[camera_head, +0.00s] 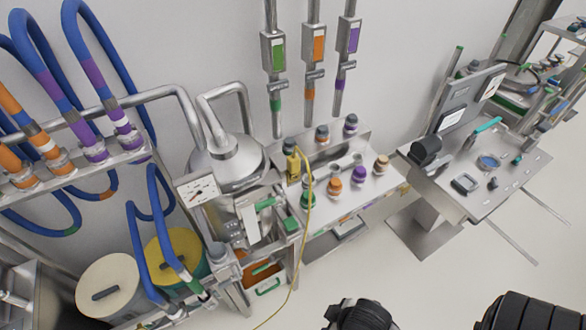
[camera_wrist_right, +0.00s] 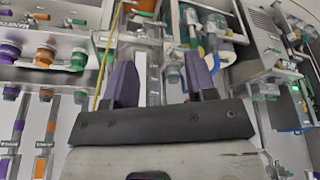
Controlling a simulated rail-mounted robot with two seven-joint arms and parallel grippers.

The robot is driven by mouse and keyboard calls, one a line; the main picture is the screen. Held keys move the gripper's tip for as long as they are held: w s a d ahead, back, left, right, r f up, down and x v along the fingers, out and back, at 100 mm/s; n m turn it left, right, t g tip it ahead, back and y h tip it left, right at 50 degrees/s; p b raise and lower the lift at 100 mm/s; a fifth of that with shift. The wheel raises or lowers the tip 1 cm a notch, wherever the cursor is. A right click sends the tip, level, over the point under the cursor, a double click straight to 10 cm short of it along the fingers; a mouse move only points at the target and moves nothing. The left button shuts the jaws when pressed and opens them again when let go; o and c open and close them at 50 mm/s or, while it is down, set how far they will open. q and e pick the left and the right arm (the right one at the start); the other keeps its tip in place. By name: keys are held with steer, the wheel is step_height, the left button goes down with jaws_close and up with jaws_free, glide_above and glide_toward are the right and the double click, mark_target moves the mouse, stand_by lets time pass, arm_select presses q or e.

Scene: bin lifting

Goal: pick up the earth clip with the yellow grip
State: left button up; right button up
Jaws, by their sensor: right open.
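The earth clip (camera_head: 293,167) with the yellow grip is upright at the left end of the steel bench's back ledge in the head view. Its yellow cable (camera_head: 308,200) arches over from the top and hangs down past the bench front to the floor. In the right wrist view a yellow cable (camera_wrist_right: 105,55) runs beside the left finger, and the clip's grip cannot be made out. My right gripper (camera_wrist_right: 160,65) is open, its two dark purple fingers apart with nothing clearly held between them. My left gripper is in neither view.
The steel bench (camera_head: 325,222) holds several orange, purple and green capped fittings. A steel vessel (camera_head: 226,165) and a gauge (camera_head: 198,192) stand to its left. A table with a screen (camera_head: 466,105) is at right. Open floor lies in front.

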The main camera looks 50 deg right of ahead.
stand_by(0.3)
steer(key=o, duration=0.3)
steer(key=shift+w, duration=0.1)
